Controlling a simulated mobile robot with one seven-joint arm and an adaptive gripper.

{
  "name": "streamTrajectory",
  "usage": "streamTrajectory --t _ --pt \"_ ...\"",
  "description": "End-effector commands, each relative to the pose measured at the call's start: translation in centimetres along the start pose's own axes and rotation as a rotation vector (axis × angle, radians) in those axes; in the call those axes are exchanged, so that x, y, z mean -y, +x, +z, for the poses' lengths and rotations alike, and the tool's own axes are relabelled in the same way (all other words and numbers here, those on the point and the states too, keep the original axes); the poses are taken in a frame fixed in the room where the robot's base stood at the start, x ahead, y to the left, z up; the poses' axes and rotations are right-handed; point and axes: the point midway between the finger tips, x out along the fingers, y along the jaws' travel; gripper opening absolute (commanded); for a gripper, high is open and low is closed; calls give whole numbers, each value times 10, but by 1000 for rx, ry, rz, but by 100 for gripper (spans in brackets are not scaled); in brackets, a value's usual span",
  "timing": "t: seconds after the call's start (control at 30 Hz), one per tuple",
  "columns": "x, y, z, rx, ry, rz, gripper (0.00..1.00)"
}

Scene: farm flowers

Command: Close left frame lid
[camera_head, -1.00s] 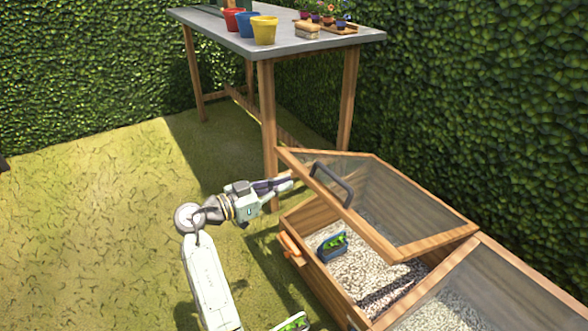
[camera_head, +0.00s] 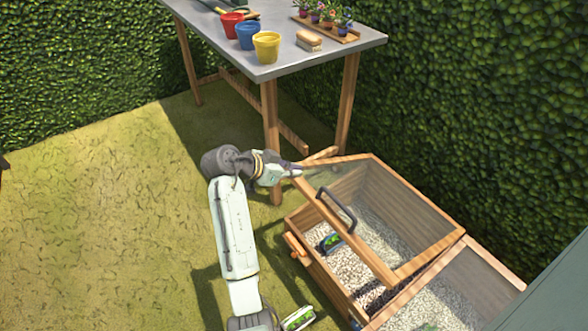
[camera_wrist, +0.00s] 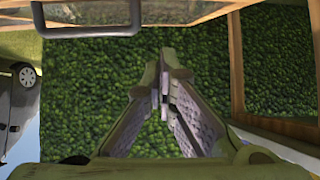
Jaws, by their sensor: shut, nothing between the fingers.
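The left frame lid (camera_head: 388,272) is a wooden frame with a clear pane and a dark handle (camera_head: 337,210). It is tilted partly open above the left cold frame box (camera_head: 318,270). My gripper (camera_head: 297,171) is at the lid's far left corner; whether it touches the lid is unclear. In the wrist view my gripper (camera_wrist: 163,100) is shut and empty, with the lid's handle (camera_wrist: 88,32) at the upper left.
A second lidded frame (camera_head: 480,262) adjoins on the right. A grey-topped table (camera_head: 290,62) stands behind, with a red, a blue and a yellow pot (camera_head: 266,47). Open grass (camera_head: 90,220) is on the left.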

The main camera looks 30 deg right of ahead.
Motion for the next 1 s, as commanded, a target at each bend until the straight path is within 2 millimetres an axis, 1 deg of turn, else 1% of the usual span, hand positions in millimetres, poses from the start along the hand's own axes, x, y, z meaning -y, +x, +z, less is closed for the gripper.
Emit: streamTrajectory --t 0.03,0.2,0.37,0.5,0.6,0.73,1.0 --pt "-1 10 0 3 -1 5 0" --pt "-2 47 -2 2 0 6 0" --pt "-1 80 -2 1 0 4 0" --pt "0 85 21 1 -6 1 0" --pt "0 88 30 0 -3 0 0" --pt "0 89 37 -1 -1 0 0" --pt "0 90 39 -1 0 0 0"
